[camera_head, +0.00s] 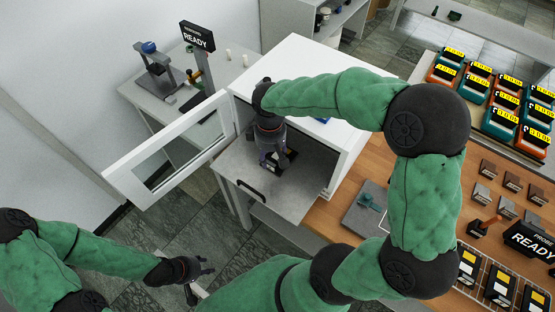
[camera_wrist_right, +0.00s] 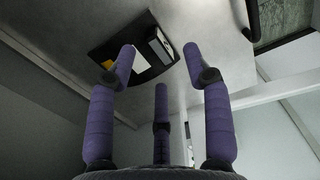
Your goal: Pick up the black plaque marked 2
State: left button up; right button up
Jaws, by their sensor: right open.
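A black plaque (camera_head: 286,159) with a white and yellow label lies on the grey shelf (camera_head: 232,164) at the mouth of the open white cabinet (camera_head: 300,66). Its number cannot be read. My right gripper (camera_head: 273,157) points down over it and hides part of it. In the right wrist view the black plaque (camera_wrist_right: 143,37) lies beyond the spread purple fingers of my right gripper (camera_wrist_right: 158,62), which is open and empty. My left gripper (camera_head: 196,275) is open and empty at the lower left, well away from the plaque.
The cabinet's glazed door (camera_head: 170,150) stands open to the left. A side table (camera_head: 165,108) behind it holds a press and a READY sign (camera_head: 198,36). At right, a wooden bench (camera_head: 420,190) carries small blocks, and a rack holds more black plaques (camera_head: 468,262).

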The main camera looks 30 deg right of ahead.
aim_at(272, 163)
jog(key=shift+w+d+f+b, duration=0.15)
jog(key=shift+f+b, duration=0.15)
jog(key=shift+f, duration=1.1)
jog(key=shift+w+d+f+b, duration=0.1)
jog(key=shift+f+b, duration=0.15)
jog(key=shift+f, duration=1.1)
grip_shut()
